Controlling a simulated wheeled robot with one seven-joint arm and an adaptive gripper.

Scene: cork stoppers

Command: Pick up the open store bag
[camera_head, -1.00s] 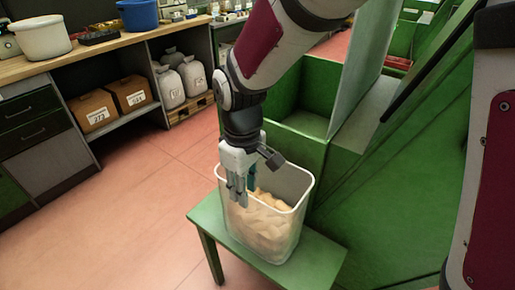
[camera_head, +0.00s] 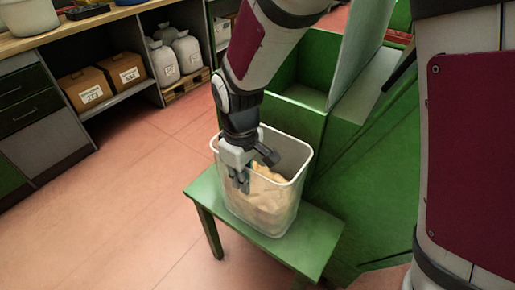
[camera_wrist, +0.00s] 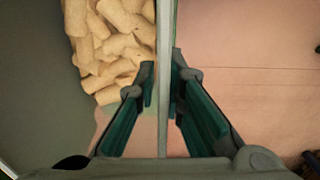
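I see no open bag at my gripper; what stands there is an open translucent bin (camera_head: 285,213) with a white rim, upright on a small green table (camera_head: 315,245). Tan cork stoppers (camera_wrist: 105,45) lie inside it. My gripper (camera_head: 240,185) points down over the bin's left wall. In the wrist view, my gripper (camera_wrist: 163,75) has one finger inside and one outside the wall (camera_wrist: 163,125). A narrow gap shows between the inner fingertip and the wall, so the fingers look open around it. Contact on the outer side is hard to tell.
A green machine (camera_head: 305,110) stands close behind and right of the bin. Closed grey sacks (camera_head: 187,52) and brown boxes (camera_head: 87,88) sit under a wooden workbench (camera_head: 120,12) at back left. The reddish floor (camera_head: 140,180) left of the table is clear.

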